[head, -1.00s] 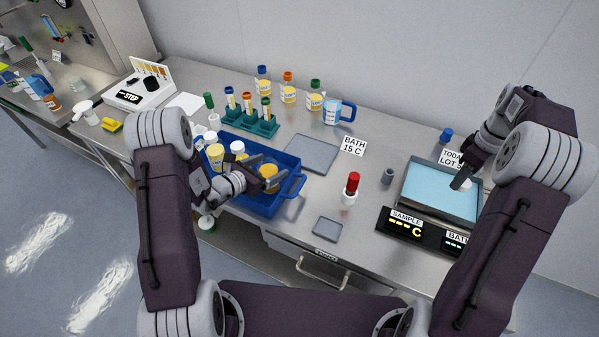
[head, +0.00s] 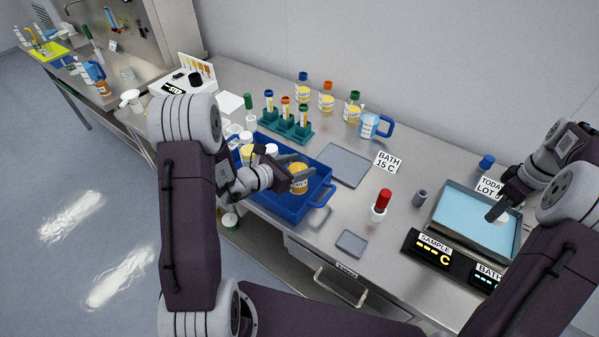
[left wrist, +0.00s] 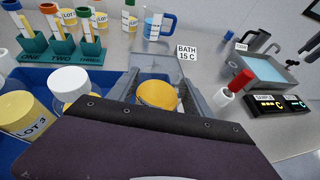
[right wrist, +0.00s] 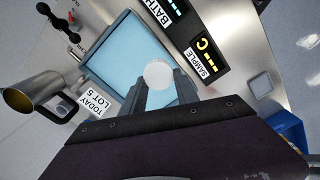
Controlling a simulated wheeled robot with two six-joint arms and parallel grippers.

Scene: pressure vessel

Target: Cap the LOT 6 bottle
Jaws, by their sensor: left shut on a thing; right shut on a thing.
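My left gripper (head: 292,171) is shut around an open bottle with yellow contents (head: 299,180) at the right end of the blue crate (head: 275,205). In the left wrist view the bottle's open yellow top (left wrist: 158,93) shows between the fingers; its lot number is hidden. My right gripper (head: 493,214) is shut on a white cap (right wrist: 158,74), over the light-blue bath (head: 470,222). A sign (right wrist: 92,102) by the bath appears to read TODAY LOT 5.
A teal tube rack (head: 286,128), several bottles and a blue-handled jug (head: 372,126) stand behind the crate. The bench front edge is close.

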